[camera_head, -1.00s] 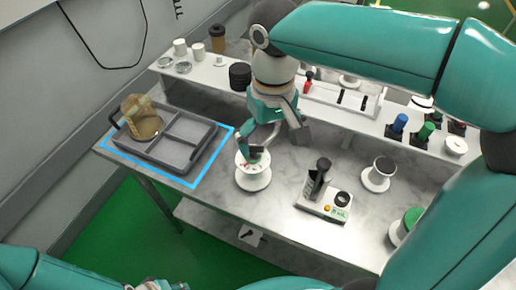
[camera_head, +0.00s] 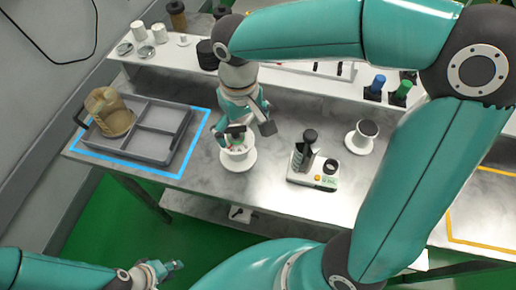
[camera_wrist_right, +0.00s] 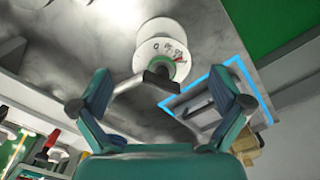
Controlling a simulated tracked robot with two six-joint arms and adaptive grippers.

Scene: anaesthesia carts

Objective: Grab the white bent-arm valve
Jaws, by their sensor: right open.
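A white round piece (camera_head: 238,157) with a wide flange stands on the steel table below my right gripper (camera_head: 244,128). In the right wrist view the same white piece (camera_wrist_right: 163,35) shows small dark and red marks and a dark part at its near end. I cannot tell for sure whether it is the bent-arm valve; no bent arm shows clearly. My right gripper (camera_wrist_right: 160,103) is open, with its fingers spread and nothing held between them. The gripper partly hides the piece in the head view. My left gripper (camera_head: 160,272) is low at the bottom left, away from the table; its jaws are unclear.
A grey divided tray (camera_head: 160,147) with a tan jug (camera_head: 110,112) sits inside a blue outline at left. A small device (camera_head: 312,170) and a white spool-like piece (camera_head: 362,137) stand to the right. A raised shelf (camera_head: 290,85) with several items runs behind.

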